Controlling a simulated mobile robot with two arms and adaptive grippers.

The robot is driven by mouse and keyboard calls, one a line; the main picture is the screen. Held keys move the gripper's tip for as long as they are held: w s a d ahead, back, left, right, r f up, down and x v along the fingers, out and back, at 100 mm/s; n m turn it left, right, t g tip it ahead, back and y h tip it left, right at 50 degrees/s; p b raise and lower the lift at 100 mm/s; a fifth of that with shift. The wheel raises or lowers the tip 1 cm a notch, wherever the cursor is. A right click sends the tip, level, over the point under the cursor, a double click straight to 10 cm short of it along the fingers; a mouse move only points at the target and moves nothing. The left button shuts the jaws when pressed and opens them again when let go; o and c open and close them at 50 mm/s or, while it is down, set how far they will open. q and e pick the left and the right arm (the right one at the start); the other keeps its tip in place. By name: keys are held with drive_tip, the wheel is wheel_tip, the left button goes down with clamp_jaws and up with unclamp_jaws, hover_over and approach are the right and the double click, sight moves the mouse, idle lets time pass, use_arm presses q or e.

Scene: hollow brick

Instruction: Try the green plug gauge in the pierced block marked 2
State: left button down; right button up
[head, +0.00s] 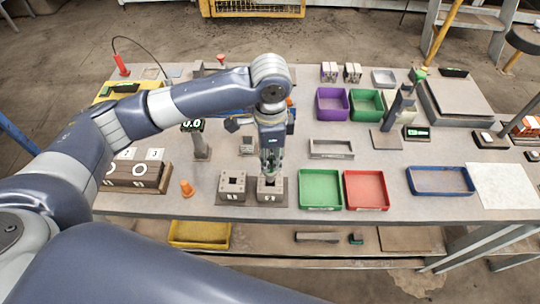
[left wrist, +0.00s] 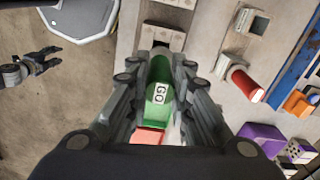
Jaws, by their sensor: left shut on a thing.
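My left gripper (head: 270,168) is shut on the green plug gauge. In the left wrist view the gauge (left wrist: 159,92) lies between the fingers, with a white GO label; a reddish patch shows at its lower end. Two grey pierced blocks stand side by side near the table's front, a left one (head: 231,187) and a right one (head: 271,190). Their front marks are too small to read surely. The gripper is over the right block; whether the gauge touches it cannot be told. My right gripper (left wrist: 42,62) appears small at the wrist view's left, apart from the table.
A green tray (head: 320,204) and a red tray (head: 367,206) stand right of the blocks. A purple bin (head: 332,116) and another green bin (head: 367,114) are farther back. The table around the blue tray (head: 441,192) has clear room.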

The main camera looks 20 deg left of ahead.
drive_tip(key=shift+d, duration=0.25)
use_arm(q)
drive_tip(key=shift+f, duration=0.2)
use_arm(e)
drive_tip(key=shift+d+f, duration=0.1)
drive_tip(key=shift+d, duration=0.2)
use_arm(q)
drive_tip(key=shift+f, duration=0.1)
drive_tip(key=shift+f, duration=0.6)
use_arm(e)
drive_tip(key=shift+f, duration=0.15)
use_arm(q)
drive_tip(key=shift+f+b, duration=0.35)
drive_tip(key=shift+f, duration=0.15)
use_arm(e)
drive_tip(key=shift+a+f, duration=0.15)
drive_tip(key=shift+a, duration=0.15)
use_arm(q)
drive_tip(key=shift+f+b, duration=0.35)
drive_tip(key=shift+f, duration=0.9)
use_arm(e)
drive_tip(key=shift+d+f, duration=0.25)
drive_tip(key=shift+f, duration=0.05)
use_arm(q)
drive_tip(key=shift+r, duration=0.1)
use_arm(e)
drive_tip(key=shift+a+r, duration=0.1)
drive_tip(key=shift+a, duration=0.1)
